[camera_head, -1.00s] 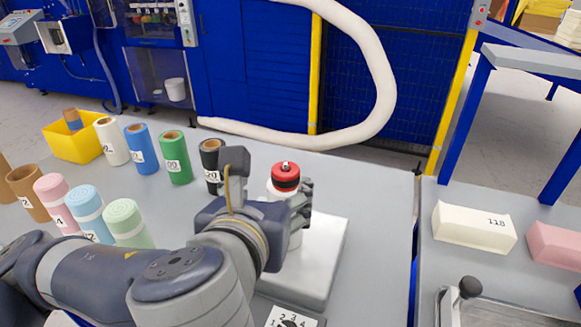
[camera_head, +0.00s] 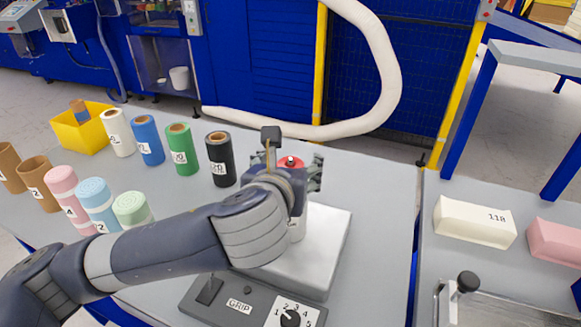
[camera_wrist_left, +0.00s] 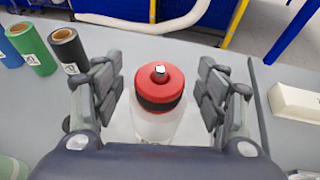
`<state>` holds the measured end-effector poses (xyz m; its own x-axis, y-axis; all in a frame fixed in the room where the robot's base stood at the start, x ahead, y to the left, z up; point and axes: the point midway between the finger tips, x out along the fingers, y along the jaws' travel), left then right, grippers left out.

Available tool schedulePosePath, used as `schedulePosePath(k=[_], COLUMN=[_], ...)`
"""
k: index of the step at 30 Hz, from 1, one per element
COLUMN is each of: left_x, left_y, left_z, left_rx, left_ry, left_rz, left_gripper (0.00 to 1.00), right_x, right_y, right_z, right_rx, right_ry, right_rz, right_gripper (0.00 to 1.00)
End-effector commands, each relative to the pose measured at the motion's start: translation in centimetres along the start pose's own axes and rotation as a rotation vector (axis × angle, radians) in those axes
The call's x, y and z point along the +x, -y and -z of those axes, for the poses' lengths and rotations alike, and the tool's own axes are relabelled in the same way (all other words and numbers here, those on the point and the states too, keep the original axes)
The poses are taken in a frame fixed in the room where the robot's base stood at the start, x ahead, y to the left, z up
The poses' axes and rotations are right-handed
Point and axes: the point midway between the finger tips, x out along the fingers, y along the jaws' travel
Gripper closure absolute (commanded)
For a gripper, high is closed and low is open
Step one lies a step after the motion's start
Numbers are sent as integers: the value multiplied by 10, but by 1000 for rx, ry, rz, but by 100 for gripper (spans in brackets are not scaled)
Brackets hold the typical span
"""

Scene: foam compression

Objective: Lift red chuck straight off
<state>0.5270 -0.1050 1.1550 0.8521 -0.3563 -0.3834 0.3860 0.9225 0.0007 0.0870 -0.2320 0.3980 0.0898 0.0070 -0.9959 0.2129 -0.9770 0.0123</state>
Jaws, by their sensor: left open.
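The red chuck (camera_wrist_left: 160,84) has a black band and a small metal stud on top. It sits on a white cylindrical post, seen below it in the left wrist view. My left gripper (camera_wrist_left: 160,95) is open, with one finger on each side of the chuck and a visible gap on both sides. In the head view my left gripper (camera_head: 292,172) and wrist cover much of the chuck (camera_head: 290,161), and only its top shows. The post stands on a light grey plate (camera_head: 325,250). My right gripper is not in view.
Left of my arm stand a black roll (camera_head: 221,160), a green roll (camera_head: 182,150) and several other rolls. In front is a control box (camera_head: 240,306) with a dial (camera_head: 290,318). A white block (camera_head: 474,222) lies on the right-hand table.

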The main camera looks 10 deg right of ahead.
Motion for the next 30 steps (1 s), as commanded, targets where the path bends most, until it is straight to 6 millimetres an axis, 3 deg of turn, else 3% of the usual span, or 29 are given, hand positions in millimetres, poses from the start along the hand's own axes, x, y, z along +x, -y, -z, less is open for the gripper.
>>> schedulePosePath(k=[3, 9, 10, 20, 30], left_x=[0, 0, 0, -2, -24], left_y=[0, 0, 0, 0, 0], left_z=[0, 0, 0, -3, -59], left_rx=[0, 0, 0, -1, 0], left_ry=[0, 0, 0, 2, 6], left_rz=[1, 1, 1, 1, 1], left_gripper=[33, 79, 82, 82, 82], right_x=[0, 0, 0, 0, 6], right_y=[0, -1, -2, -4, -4], right_z=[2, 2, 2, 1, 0], right_rx=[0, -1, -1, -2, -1], right_ry=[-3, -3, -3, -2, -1], right_rz=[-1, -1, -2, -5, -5], right_gripper=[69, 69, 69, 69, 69])
